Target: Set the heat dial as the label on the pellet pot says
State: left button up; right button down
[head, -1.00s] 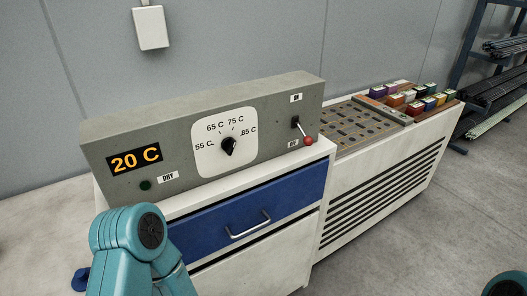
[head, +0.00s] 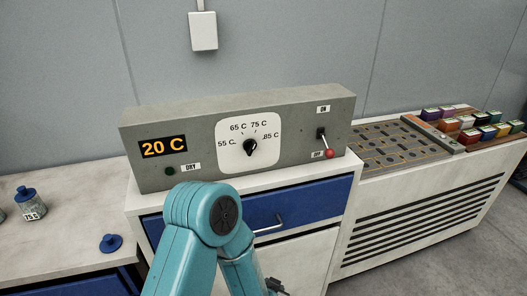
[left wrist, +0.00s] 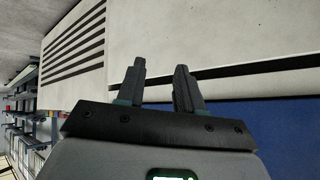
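The heat dial (head: 249,147) is a black knob on a white plate marked 55, 65, 75 and 85 C, on the front of a grey control box (head: 300,108). Which mark its pointer faces is too small to tell. The display (head: 163,147) reads 20 C. A pot (head: 30,206) with a blue lid stands on the left bench; its label is too small to read surely. My left gripper (left wrist: 161,78) is open and empty in the left wrist view, by the white cabinet front and a blue drawer. My right gripper is not in view.
A red-knobbed lever (head: 326,145) sits down by OFF. A blue drawer (head: 315,203) with a handle is below the box. A loose blue lid (head: 110,243) lies on the left bench (head: 65,240). Colored blocks (head: 470,122) stand on the right cabinet.

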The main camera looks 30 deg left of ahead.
aim_at(253, 149)
pick_arm(q)
jog(key=w+a+r+t+y+p, duration=0.1)
jog(key=w+a+r+y, duration=0.15)
jog(key=r, duration=0.45)
jog(key=w+a+r+t+y, duration=0.1)
jog(key=w+r+t+y, duration=0.15)
jog(key=r, duration=0.55)
jog(key=s+d+r+n+y+p, duration=0.1)
jog(key=s+r+n+y, duration=0.15)
jog(key=r, duration=0.75)
jog(key=s+d+r+n+y+p, duration=0.15)
jog(key=r+y, duration=0.25)
jog(key=r, duration=0.6)
jog(key=shift+h, duration=0.25)
jog(key=p+x, duration=0.1)
jog(key=x, duration=0.4)
jog(key=p+x, duration=0.1)
jog(key=x, duration=0.4)
jog(key=f+p+x, duration=0.1)
jog(key=x, duration=0.4)
jog(key=shift+w+d, duration=0.1)
jog(key=shift+w, duration=0.05)
jog(key=shift+x, duration=0.8)
jog(key=shift+d, duration=0.1)
grip_shut()
